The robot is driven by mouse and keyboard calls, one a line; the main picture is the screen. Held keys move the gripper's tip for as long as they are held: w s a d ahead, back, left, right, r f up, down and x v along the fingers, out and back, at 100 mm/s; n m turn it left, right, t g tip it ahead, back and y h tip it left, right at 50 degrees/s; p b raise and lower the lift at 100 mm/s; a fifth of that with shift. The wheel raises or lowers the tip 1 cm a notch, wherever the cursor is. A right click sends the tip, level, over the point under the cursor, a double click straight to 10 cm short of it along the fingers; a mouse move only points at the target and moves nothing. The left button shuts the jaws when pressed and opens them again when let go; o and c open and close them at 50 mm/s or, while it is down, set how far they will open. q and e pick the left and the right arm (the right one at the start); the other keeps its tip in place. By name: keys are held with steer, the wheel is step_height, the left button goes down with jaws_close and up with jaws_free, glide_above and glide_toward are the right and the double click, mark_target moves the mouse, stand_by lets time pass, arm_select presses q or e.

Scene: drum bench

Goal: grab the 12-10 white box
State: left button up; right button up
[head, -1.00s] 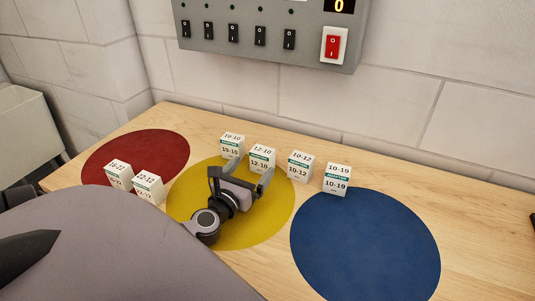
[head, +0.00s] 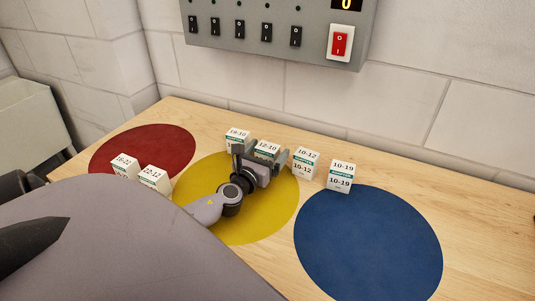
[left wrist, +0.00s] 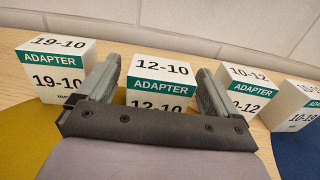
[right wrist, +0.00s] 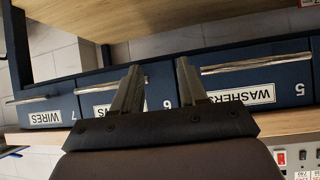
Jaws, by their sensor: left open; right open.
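The 12-10 white box (head: 266,149) stands at the back edge of the yellow circle, with a green ADAPTER band. In the left wrist view the 12-10 box (left wrist: 160,72) sits straight ahead, between the two fingers. My left gripper (head: 262,158) is open, its fingertips either side of the box's front; whether they touch it I cannot tell. The gripper hides the box's lower part in the head view. My right gripper (right wrist: 157,82) is open and empty, away from the box, facing blue drawers.
The 19-10 box (head: 237,139) stands close left, the 10-12 box (head: 304,163) close right, and the 10-19 box (head: 340,176) further right. Two more boxes stand by the red circle (head: 150,143). The blue circle (head: 368,245) is clear. Drawers (right wrist: 255,75) show in the right wrist view.

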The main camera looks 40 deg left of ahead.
arm_select(q)
steer(key=shift+c, duration=0.3)
steer(key=c, duration=1)
steer(key=shift+c, duration=0.2)
steer(key=shift+r, duration=0.1)
